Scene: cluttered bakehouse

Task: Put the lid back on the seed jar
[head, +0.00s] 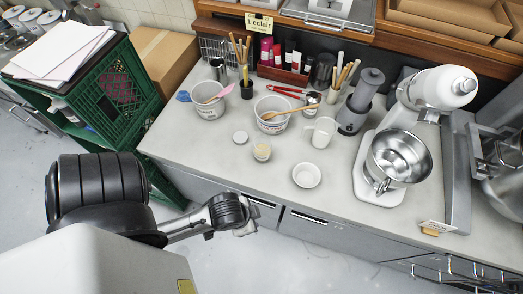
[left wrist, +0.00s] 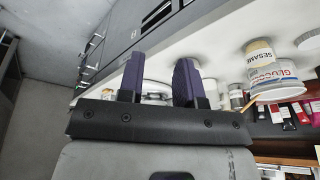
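The seed jar (head: 262,152) stands open on the counter, with pale contents showing at its top. In the left wrist view the jar (left wrist: 260,50) is labelled SESAME. The white round lid (head: 240,137) lies on the counter just left of the jar, apart from it. A white disc at the right edge of the left wrist view looks like the lid (left wrist: 308,40). My left gripper (head: 246,229) is in front of the counter's front edge, away from jar and lid. Its two purple fingers (left wrist: 160,80) are apart with nothing between them. My right gripper is not in view.
Two tubs with utensils (head: 208,105) (head: 272,118) stand behind the lid and jar. A white mug (head: 322,133) and a small bowl (head: 306,176) are to the right, then a stand mixer (head: 368,180). The front counter strip left of the bowl is clear.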

